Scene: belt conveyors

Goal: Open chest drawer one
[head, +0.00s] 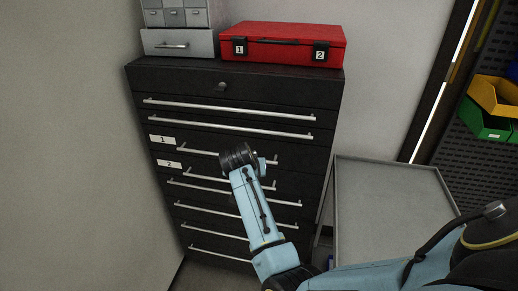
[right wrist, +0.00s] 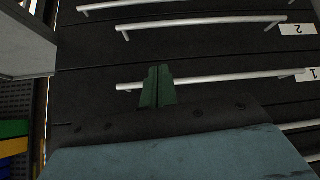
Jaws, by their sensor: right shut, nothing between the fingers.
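A black chest of drawers (head: 200,95) stands against the wall in the head view. Drawer one carries a white label "1" (head: 162,140) and a long silver bar handle (head: 205,153); its front looks flush with the chest. In the upside-down right wrist view, its handle (right wrist: 230,79) runs beside label "1" (right wrist: 308,75). My right gripper (right wrist: 158,72) has its green fingers together, overlapping the handle near the end away from the label. I cannot tell whether they touch it. In the head view my right arm hides part of that handle. My left gripper is not in view.
Drawer two, with label "2" (head: 169,164), lies just below. A red case (head: 282,45) and a grey small-parts cabinet (head: 178,43) stand on the chest. A grey table or cart (head: 385,195) stands at the right, with yellow and green bins (head: 495,97) beyond.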

